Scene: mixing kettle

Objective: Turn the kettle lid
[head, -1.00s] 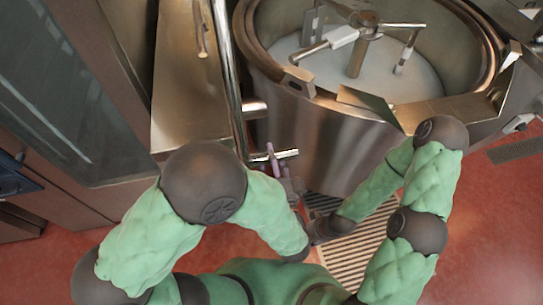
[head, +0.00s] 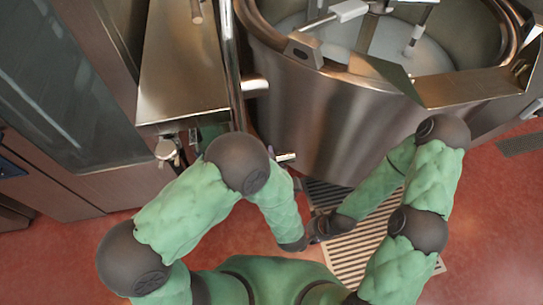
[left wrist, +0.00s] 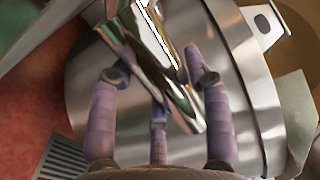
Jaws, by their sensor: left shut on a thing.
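The large steel mixing kettle (head: 330,115) stands open at the top right of the head view. I cannot make out its lid. A vertical steel pole (head: 232,60) stands at its left side, and a short metal bar end (head: 285,157) sticks out low beside the kettle wall. My left gripper (left wrist: 160,90) shows in the left wrist view, its purple-grey fingers shut around a shiny metal bar (left wrist: 160,60) in front of the kettle's curved wall (left wrist: 95,85). My right gripper does not show.
A mixing arm (head: 345,12) stands inside the kettle. A steel cabinet (head: 185,75) with a knob (head: 167,152) stands left of it. A floor grate (head: 360,240) lies below the kettle. The red floor on the right (head: 490,220) is clear.

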